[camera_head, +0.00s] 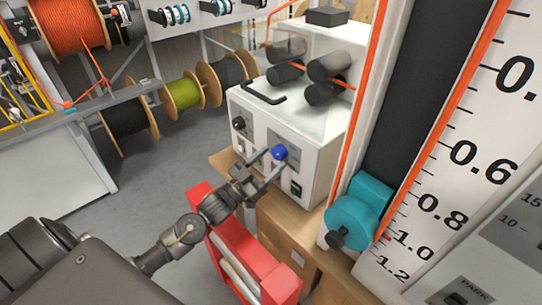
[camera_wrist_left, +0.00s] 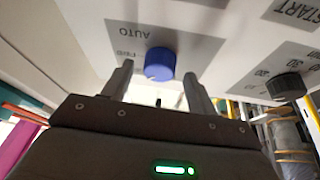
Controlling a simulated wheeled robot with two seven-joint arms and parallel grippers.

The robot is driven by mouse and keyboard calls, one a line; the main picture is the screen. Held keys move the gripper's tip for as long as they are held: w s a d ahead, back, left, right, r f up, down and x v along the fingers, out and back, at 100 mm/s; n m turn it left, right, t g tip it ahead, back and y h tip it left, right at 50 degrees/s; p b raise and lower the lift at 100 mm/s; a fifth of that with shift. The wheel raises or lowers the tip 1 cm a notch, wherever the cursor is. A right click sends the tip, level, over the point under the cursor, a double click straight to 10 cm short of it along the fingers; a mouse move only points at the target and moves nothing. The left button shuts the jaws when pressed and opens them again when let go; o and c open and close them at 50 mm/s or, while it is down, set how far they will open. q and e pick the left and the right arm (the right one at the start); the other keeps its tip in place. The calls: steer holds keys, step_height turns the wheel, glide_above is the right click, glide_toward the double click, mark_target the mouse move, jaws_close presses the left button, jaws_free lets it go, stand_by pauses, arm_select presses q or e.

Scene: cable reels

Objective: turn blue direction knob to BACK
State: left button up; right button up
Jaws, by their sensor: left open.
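The blue direction knob (camera_head: 279,152) sits on the front panel of the white machine (camera_head: 310,165). In the left wrist view the blue knob (camera_wrist_left: 160,64) is on a grey label plate reading AUTO and what looks like FWD, upside down in that view. My left gripper (camera_head: 268,167) is open, its two fingers pointing at the panel. In the left wrist view my left gripper (camera_wrist_left: 158,82) has one finger on each side of the knob, with gaps between. Whether the fingertips reach the knob's depth is unclear. My right gripper is not in view.
A black switch (camera_head: 296,188) is below the blue knob. A red frame (camera_head: 236,250) stands under my left arm. A teal clamp (camera_head: 358,212) is at right.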

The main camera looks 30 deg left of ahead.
arm_select(q)
steer(key=shift+w+d+r, duration=0.15)
steer(key=shift+w+d, duration=0.05)
steer(key=shift+w, duration=0.25)
steer(key=c, duration=1)
steer(key=n+y+p, duration=0.1)
steer(key=n, duration=0.1)
steer(key=n+t+y+p, duration=0.1)
steer(key=n, duration=0.2)
steer(key=n+y+p, duration=0.2)
steer(key=shift+s+d+r+n, duration=0.1)
steer(key=shift+d+r+n, duration=0.15)
steer(key=shift+n, duration=0.05)
steer(key=shift+d+n+y+p, duration=0.1)
steer(key=shift+n+y+p, duration=1.3)
steer(key=shift+n, duration=1.3)
